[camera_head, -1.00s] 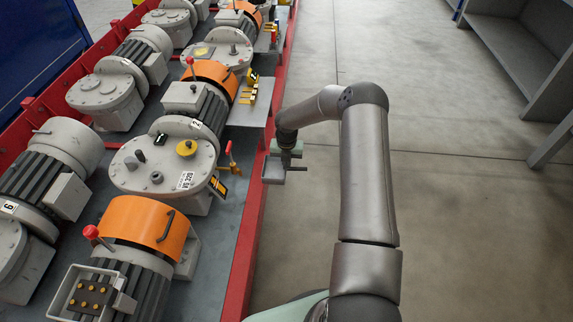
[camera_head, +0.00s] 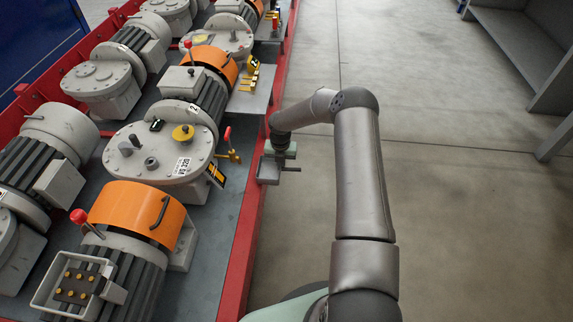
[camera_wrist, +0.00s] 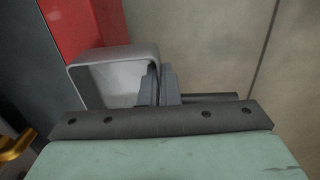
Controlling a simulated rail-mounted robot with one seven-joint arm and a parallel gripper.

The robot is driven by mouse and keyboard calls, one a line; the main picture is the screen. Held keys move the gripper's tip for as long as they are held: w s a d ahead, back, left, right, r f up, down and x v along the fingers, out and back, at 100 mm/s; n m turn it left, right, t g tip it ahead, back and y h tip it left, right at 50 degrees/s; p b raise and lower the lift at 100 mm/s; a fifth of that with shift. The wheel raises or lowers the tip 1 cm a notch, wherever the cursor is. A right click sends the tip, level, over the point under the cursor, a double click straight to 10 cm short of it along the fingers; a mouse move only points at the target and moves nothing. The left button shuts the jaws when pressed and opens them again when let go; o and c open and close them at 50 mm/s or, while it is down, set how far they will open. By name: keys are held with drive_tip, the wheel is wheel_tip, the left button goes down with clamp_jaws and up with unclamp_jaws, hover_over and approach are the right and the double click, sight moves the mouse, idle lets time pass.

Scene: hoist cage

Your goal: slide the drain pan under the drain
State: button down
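The drain pan (camera_wrist: 100,62) is a small light-grey open box. In the wrist view its right wall sits between my gripper's (camera_wrist: 160,82) fingers, which look shut on it. In the head view the pan (camera_head: 268,172) hangs level beside the red rail, just below my gripper (camera_head: 280,152). A brass drain tap with a red lever (camera_head: 233,155) sticks out from the grey gearbox marked 2, up and left of the pan. The pan is apart from it and not under it. A brass part (camera_wrist: 14,146) shows at the wrist view's lower left; I cannot tell if it is the same tap.
The red frame rail (camera_head: 246,225) runs along the machines, close to the pan. A grey shelf plate with brass fittings (camera_head: 252,100) juts out above it. A yellow-black tag (camera_head: 216,173) hangs near the tap. Concrete floor on the right is open.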

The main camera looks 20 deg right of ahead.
sight(263, 167)
drive_tip(key=w+a, duration=0.1)
drive_tip(key=a, duration=0.1)
drive_tip(key=w+a+b, duration=0.1)
drive_tip(key=a, duration=0.1)
drive_tip(key=a+b, duration=0.1)
drive_tip(key=a, duration=0.1)
drive_tip(key=shift+w+a+f, duration=0.2)
drive_tip(key=shift+w+f, duration=0.05)
drive_tip(key=shift+w, duration=0.15)
drive_tip(key=shift+w+a+b, duration=0.3)
drive_tip(key=shift+a+b, duration=0.05)
drive_tip(key=shift+a, duration=0.3)
drive_tip(key=shift+w+a+b, duration=0.25)
drive_tip(key=shift+a+b, duration=0.1)
drive_tip(key=shift+a, duration=0.25)
drive_tip(key=shift+f+b, duration=0.3)
drive_tip(key=shift+f, duration=0.05)
drive_tip(key=c, duration=1.6)
unclamp_jaws()
wheel_tip(263, 167, up, 17)
drive_tip(key=p, duration=0.6)
drive_tip(key=shift+r+p, duration=0.2)
drive_tip(key=shift+p, duration=0.2)
